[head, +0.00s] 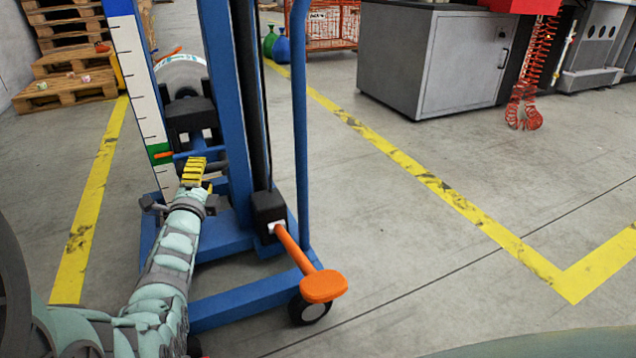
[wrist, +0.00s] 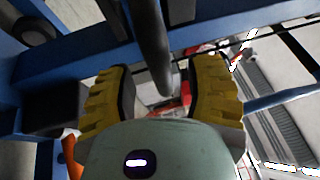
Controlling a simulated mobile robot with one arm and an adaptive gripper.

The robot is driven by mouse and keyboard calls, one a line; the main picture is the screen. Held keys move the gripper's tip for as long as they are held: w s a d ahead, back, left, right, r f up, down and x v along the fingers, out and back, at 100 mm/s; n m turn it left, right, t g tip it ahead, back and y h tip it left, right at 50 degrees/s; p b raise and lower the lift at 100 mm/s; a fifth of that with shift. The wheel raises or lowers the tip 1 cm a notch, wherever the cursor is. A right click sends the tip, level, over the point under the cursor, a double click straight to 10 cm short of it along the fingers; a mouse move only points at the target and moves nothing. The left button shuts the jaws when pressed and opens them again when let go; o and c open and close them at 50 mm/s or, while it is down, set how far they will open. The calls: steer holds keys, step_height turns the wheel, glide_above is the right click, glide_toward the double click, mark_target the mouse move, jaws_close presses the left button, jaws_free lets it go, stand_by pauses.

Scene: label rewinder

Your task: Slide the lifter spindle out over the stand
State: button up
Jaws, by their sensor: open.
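The blue lifter (head: 219,120) stands upright left of centre in the head view. On its left side it carries a dark block (head: 190,118), with a grey rounded body (head: 182,82) above it; I cannot tell which part is the spindle. My gripper (head: 193,170), with yellow fingers, is just below that block, close to the mast. In the wrist view my gripper (wrist: 162,92) is open, and a dark round bar (wrist: 150,45) reaches down between its fingers without being gripped. Contact is not clear. I cannot make out the stand.
A white scale (head: 138,85) with a green band stands left of the mast. An orange pedal (head: 323,286) and a wheel (head: 309,310) are at the lifter's lower right. Pallets (head: 66,88) are at back left, a grey cabinet (head: 430,62) at back right. Floor to the right is clear.

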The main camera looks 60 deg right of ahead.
steer(key=v, duration=1)
steer(key=shift+d+r, duration=0.1)
steer(key=shift+r, duration=0.05)
